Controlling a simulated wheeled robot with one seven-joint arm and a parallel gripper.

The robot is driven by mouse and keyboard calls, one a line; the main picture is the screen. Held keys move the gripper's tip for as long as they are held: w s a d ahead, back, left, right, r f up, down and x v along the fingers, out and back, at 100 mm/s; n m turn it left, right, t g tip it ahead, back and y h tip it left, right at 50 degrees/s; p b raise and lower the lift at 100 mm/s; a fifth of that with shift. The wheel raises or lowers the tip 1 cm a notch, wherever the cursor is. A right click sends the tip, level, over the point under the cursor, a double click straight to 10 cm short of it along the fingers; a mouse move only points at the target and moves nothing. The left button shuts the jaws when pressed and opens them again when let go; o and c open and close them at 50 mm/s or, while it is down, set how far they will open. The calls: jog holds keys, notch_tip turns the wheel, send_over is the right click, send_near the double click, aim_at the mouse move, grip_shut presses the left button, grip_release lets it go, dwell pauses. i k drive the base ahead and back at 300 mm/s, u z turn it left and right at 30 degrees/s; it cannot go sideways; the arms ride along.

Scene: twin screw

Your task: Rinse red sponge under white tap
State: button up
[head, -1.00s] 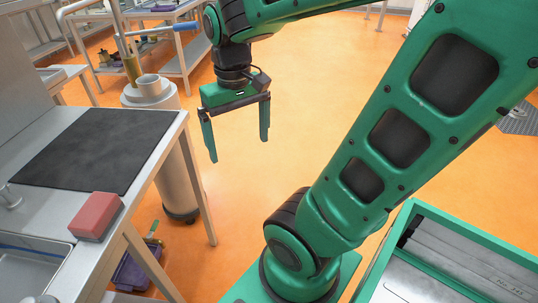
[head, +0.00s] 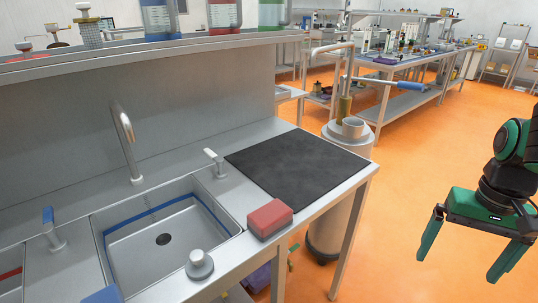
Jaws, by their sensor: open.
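The red sponge (head: 270,219) is a block lying on the steel counter, at the right edge of the sink basin (head: 168,243) and near the front edge. A small tap with a white handle (head: 214,161) stands behind the sink's right side. A tall curved spout (head: 124,142) rises behind the basin. A blue-handled tap (head: 52,230) stands to the left. I see no water running. My gripper (head: 458,269) is open and empty, fingers down, over the floor at the far right, well apart from the sponge and counter.
A black mat (head: 297,168) covers the counter's right end. A pale round knob (head: 200,265) stands at the basin's front edge. A shelf (head: 150,53) with bottles runs above the counter. A pale cylinder (head: 337,195) stands beyond its right end. The floor between counter and gripper is clear.

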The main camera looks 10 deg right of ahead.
aim_at(220, 161)
jog(key=u, duration=0.05)
jog(key=k, duration=1)
jog(key=u, duration=0.6)
jog(key=i, duration=0.95)
jog(key=z, duration=0.15)
